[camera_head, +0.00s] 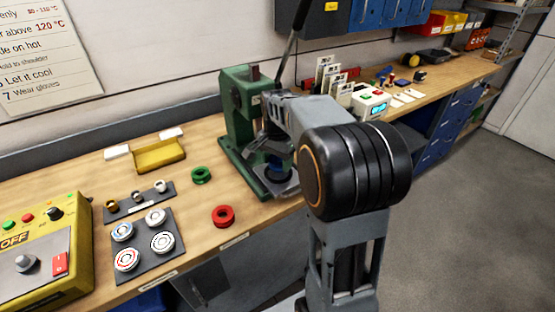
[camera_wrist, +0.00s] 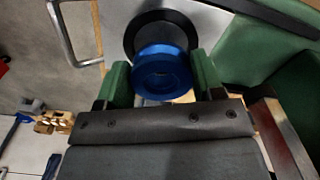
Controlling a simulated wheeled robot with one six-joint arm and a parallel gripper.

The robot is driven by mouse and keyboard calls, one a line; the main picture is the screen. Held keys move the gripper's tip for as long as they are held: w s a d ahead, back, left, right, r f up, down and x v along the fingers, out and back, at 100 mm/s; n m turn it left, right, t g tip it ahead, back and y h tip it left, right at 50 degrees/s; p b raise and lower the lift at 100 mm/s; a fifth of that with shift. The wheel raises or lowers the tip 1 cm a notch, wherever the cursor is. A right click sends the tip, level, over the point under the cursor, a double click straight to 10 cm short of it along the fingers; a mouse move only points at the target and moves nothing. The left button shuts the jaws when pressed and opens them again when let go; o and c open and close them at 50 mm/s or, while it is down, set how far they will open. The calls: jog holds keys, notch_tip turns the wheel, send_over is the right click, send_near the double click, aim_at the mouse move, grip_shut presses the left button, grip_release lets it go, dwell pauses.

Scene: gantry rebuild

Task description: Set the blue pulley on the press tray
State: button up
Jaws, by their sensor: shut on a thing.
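The blue pulley (camera_wrist: 163,74) is held between the two green fingertips of my gripper (camera_wrist: 162,80) in the wrist view. In the head view a bit of the blue pulley (camera_head: 273,166) shows below my gripper (camera_head: 274,158), over the press's front. The press tray (camera_wrist: 148,26) shows in the wrist view as a dark round plate just beyond the pulley, partly covered by it. In the head view the tray (camera_head: 285,187) sits at the foot of the green arbor press (camera_head: 238,95). I cannot tell whether the pulley touches the tray.
A green pulley (camera_head: 201,175) and a red pulley (camera_head: 224,216) lie on the bench left of the press. A yellow bin (camera_head: 160,155), dark racks of small parts and a yellow control box (camera_head: 50,255) stand further left. The press lever (camera_head: 291,50) rises above my arm.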

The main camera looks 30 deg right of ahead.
jog(key=shift+f+b, duration=0.95)
jog(key=shift+f, duration=0.5)
jog(key=shift+f, duration=0.1)
jog(key=o, duration=1.1)
notch_tip(320, 180, up, 14)
jog(key=shift+f+p, duration=0.1)
jog(key=shift+p, duration=0.65)
